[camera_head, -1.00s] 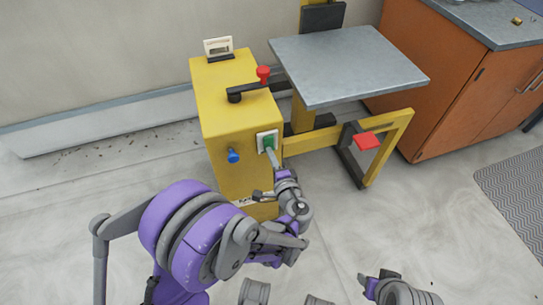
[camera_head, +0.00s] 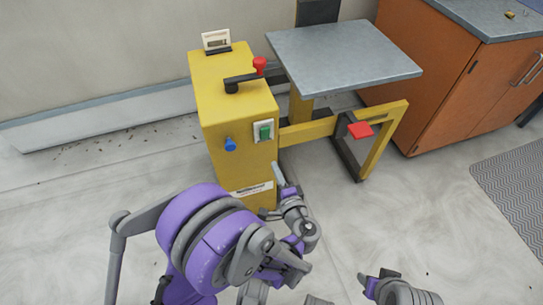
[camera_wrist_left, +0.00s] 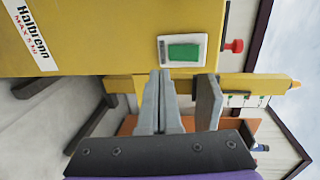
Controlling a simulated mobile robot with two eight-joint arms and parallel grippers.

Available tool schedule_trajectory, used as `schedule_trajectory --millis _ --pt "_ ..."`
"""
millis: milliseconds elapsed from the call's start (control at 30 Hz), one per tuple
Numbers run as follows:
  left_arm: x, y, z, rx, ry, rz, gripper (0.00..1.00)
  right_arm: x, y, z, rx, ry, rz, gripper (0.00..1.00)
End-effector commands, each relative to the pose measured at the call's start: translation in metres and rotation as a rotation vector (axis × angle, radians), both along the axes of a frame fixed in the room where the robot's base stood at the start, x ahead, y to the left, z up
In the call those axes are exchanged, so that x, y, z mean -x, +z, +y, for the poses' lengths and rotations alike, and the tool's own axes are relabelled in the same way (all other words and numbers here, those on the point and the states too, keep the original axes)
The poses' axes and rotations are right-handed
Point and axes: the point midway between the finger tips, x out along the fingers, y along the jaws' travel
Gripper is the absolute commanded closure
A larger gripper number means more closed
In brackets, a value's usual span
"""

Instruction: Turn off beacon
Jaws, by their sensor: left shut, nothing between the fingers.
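A green rocker switch (camera_head: 265,133) sits in a white plate on the front of a yellow machine cabinet (camera_head: 230,160). The switch also shows in the left wrist view (camera_wrist_left: 184,52), above the fingertips. I cannot make out a beacon lamp. My left gripper (camera_head: 277,167) is just below the switch, apart from it, and its closed fingers (camera_wrist_left: 160,74) hold nothing.
A blue knob (camera_head: 230,145) is left of the switch. On top are a black lever with a red knob (camera_head: 260,65) and a small gauge (camera_head: 216,41). A grey table plate (camera_head: 345,58), yellow frame with red pedal (camera_head: 360,130) and brown cabinet (camera_head: 460,85) stand right.

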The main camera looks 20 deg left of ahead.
Motion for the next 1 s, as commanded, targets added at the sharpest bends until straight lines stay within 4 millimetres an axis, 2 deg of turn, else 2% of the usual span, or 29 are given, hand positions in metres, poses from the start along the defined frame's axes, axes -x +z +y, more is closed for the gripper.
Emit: schedule_trajectory --millis 100,300,1000 --pt "0.019 -0.003 -0.014 0.0 -0.003 0.0 1.0 0.0 0.002 0.0 0.0 0.0 -0.001 0.5" --pt "0.037 -0.007 -0.025 0.0 -0.001 0.0 1.0 0.001 0.003 0.0 0.0 0.0 -0.001 0.5" --pt "0.04 -0.007 -0.025 0.005 0.004 0.005 1.0 0.001 0.003 0.0 0.0 0.0 -0.001 0.5"
